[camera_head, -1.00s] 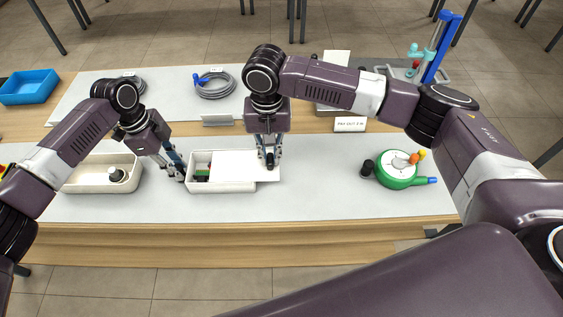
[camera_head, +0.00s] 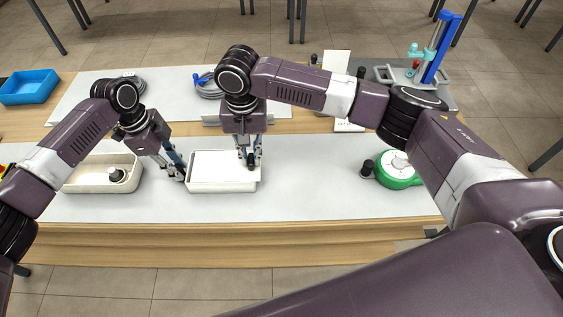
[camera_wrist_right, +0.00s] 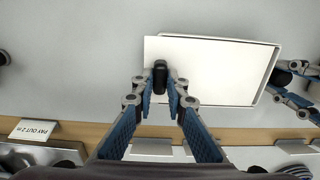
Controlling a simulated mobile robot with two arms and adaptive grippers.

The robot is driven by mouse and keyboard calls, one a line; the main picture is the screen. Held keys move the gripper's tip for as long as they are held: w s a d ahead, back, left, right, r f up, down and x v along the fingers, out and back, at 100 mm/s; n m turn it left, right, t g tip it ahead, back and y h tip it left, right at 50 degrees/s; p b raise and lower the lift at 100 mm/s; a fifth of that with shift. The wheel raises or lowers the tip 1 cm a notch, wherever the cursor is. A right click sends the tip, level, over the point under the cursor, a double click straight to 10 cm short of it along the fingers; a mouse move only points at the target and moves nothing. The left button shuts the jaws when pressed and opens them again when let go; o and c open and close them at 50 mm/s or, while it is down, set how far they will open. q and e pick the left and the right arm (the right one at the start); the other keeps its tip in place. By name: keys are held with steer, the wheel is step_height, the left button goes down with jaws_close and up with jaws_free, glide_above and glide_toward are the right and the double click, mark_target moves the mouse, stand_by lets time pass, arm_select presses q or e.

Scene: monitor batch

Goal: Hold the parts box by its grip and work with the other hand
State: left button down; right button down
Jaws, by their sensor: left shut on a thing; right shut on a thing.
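The white parts box (camera_head: 222,187) sits on the pale mat, with a flat white lid (camera_head: 215,163) over it. The lid covers nearly all of the opening and sticks out slightly past the right end, so the contents are hidden. My left gripper (camera_head: 182,176) is shut at the box's left end, where the grip itself is hidden by the fingers. My right gripper (camera_head: 250,163) is shut on the lid's black knob (camera_wrist_right: 160,75), near the lid's right end. The right wrist view shows the box rim (camera_wrist_right: 272,62) beyond the lid's edge.
A cream tray (camera_head: 75,187) holding a dark-topped part (camera_head: 117,175) stands left of the box. A green reel (camera_head: 398,178) and a small black cylinder (camera_head: 367,168) stand right. A blue bin (camera_head: 30,87) is back left. Mat between box and reel is clear.

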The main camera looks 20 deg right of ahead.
steer(key=shift+w+a, duration=0.2)
steer(key=shift+a, duration=0.5)
stand_by(0.5)
steer(key=c, duration=1.8)
jaws_free()
steer(key=shift+c, duration=0.2)
steer(key=shift+d, duration=0.1)
steer(key=shift+r, duration=0.15)
step_height(320, 180, up, 12)
